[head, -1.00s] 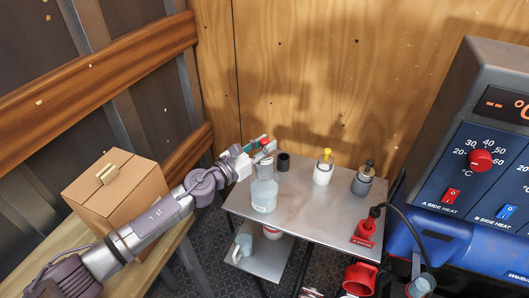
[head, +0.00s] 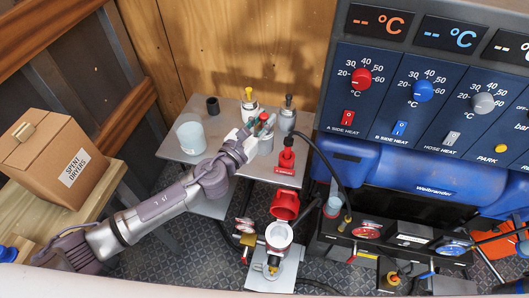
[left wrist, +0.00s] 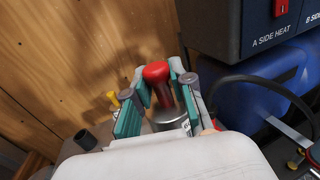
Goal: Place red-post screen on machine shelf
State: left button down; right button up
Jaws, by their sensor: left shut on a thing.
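My left gripper (head: 254,136) is shut on the red-post screen (head: 265,117) and holds it over the right part of the metal table. In the left wrist view, the red post (left wrist: 157,75) stands between the teal finger pads, with a grey metal body below it. The fingers partly hide the screen, and I cannot tell its exact height above the table. The machine (head: 438,125) stands at the right with its dials and blue body. I cannot clearly tell which surface is its shelf. My right gripper is not in view.
On the metal table (head: 175,115) stand a jar of liquid (head: 190,138), a black cup (head: 213,106), a yellow-post screen (head: 248,97), a black-post screen (head: 288,112) and a red hose fitting (head: 287,155). An opened red-capped housing (head: 285,206) and a black manifold (head: 385,235) are in front.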

pick_arm(q)
jog(key=w+a+f+b, duration=0.6)
jog(key=a+f+b, duration=0.2)
jog(key=a+f, duration=0.2)
jog(key=shift+w+f, duration=0.2)
jog(key=shift+f, duration=0.4)
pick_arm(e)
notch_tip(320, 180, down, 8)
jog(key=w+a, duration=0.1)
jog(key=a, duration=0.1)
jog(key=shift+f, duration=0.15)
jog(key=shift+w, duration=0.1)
pick_arm(q)
jog(key=shift+f+b, duration=0.15)
jog(key=shift+b, duration=0.3)
jog(key=c, duration=1)
grip_release()
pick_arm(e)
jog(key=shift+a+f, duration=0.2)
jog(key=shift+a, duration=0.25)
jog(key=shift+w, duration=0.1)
